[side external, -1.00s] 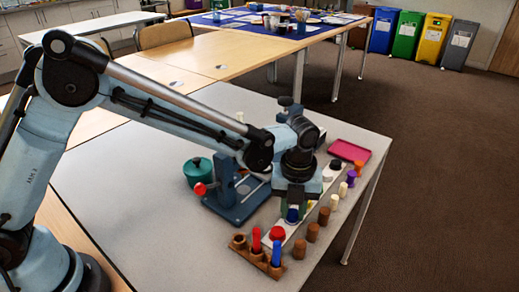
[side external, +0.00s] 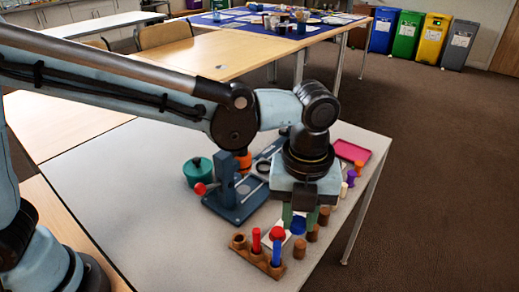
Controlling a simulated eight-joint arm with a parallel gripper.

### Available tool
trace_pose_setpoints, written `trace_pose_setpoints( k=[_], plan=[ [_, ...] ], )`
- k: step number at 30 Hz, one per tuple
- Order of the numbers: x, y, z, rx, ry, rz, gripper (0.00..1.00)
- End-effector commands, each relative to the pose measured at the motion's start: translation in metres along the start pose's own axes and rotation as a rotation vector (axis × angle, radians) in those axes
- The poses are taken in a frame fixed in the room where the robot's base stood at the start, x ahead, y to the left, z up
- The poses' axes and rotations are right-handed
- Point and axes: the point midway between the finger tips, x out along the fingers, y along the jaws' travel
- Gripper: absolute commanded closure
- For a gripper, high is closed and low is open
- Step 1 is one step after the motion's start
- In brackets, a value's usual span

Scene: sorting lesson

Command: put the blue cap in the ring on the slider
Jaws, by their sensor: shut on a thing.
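My gripper (side external: 299,222) points down near the front right of the grey table. Its green fingers are shut on the blue cap (side external: 298,225), which shows between them. A blue metal fixture (side external: 237,211) with an upright post and a red knob stands left of my gripper. A dark ring (side external: 263,167) shows at its far end, close to my wrist, which partly hides that area.
Several brown cylinders (side external: 313,234) stand right of the strip. A pink tray (side external: 352,150) lies behind. The table's left part is clear.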

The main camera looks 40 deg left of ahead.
Motion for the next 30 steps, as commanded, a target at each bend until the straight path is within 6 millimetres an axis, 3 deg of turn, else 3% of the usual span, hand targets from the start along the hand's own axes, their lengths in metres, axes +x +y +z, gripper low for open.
trace_pose_setpoints(
  k=[5,8,12,16,22,30],
  plan=[
    [0.001,0.003,0.053,-0.111,-0.001,0.000,1.00],
    [0.003,0.011,0.096,-0.196,-0.001,-0.001,1.00],
    [0.007,0.031,0.155,-0.312,-0.001,-0.001,1.00],
    [0.011,0.052,0.197,-0.398,-0.001,-0.002,1.00],
    [0.015,0.075,0.235,-0.477,-0.001,-0.002,1.00],
    [0.019,0.086,0.249,-0.507,-0.001,-0.002,1.00]
  ],
)
